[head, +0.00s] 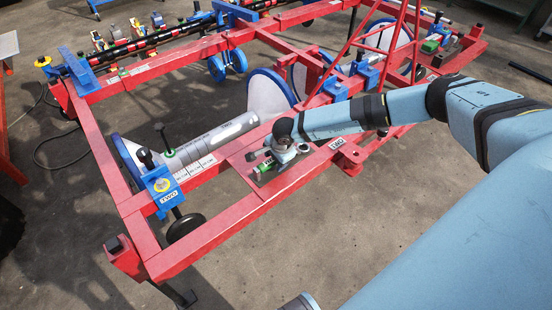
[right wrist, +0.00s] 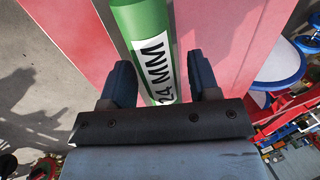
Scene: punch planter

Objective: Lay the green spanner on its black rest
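The green spanner (head: 265,166) lies on the near red frame beam, left of the beam's middle, partly hidden by my right gripper. In the right wrist view its green handle (right wrist: 143,22) with a white "24 MM" label runs down between my fingers. My right gripper (head: 275,150) is low over the spanner; the right wrist view shows its two dark fingers (right wrist: 160,85) apart, one on each side of the handle, with a gap visible. A dark plate lies under the spanner, but I cannot tell whether it is the black rest. My left gripper is not in view.
The red frame (head: 215,232) spans the scene. Beside the spanner lies a long grey cylinder (head: 222,135) between white-and-blue cones (head: 268,93). A blue bracket (head: 165,190) stands at the near left corner. Another green item (head: 430,46) sits at the far right. Floor in front is clear.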

